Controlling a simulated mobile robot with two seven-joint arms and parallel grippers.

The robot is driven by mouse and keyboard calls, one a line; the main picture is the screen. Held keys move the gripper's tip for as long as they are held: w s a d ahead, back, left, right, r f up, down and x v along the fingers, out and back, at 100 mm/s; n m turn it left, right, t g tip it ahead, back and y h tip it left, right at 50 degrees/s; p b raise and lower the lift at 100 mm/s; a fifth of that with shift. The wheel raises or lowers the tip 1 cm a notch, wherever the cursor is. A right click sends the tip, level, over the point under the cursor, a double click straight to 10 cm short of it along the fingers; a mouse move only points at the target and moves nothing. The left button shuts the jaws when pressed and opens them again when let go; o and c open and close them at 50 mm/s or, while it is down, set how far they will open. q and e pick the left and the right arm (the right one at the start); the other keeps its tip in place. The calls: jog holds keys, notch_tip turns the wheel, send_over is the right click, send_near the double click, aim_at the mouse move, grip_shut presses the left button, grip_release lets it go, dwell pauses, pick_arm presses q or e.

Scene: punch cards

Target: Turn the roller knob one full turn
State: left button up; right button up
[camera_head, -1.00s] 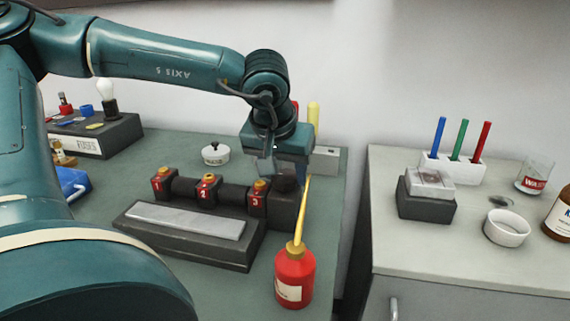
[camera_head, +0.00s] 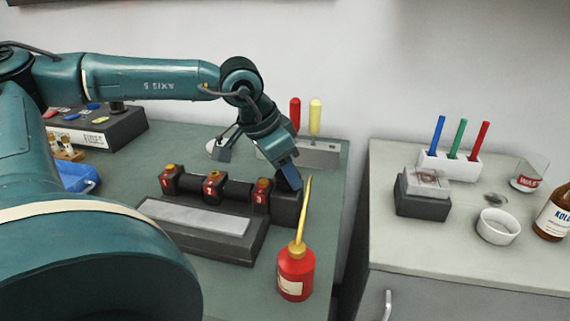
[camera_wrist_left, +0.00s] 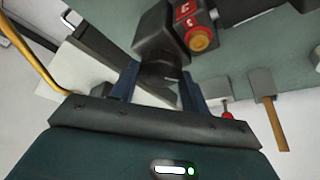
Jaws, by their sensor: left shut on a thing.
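The roller device (camera_head: 288,208) is a dark block at the right end of a black roller (camera_head: 238,189) with red numbered blocks and amber caps. My left gripper (camera_head: 289,180) is over this end block, tilted, with its fingers pointing down and right. In the left wrist view the dark round roller knob (camera_wrist_left: 158,73) sits between the blue fingers of my left gripper (camera_wrist_left: 160,92). The gripper is shut on the knob. In the head view the fingers hide most of the knob. My right gripper is not in view.
A red oil can (camera_head: 296,272) with a tall yellow spout stands close in front of the gripper. A grey rack (camera_head: 318,154) with red and yellow handles is behind. A pale plate (camera_head: 195,217) lies before the roller. A separate cabinet (camera_head: 430,245) stands right.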

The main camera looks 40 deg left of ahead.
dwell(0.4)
pick_arm(q)
jog(key=o, duration=1)
jog(key=v, duration=1.3)
jog(key=shift+p, duration=0.45)
jog(key=shift+a, duration=0.1)
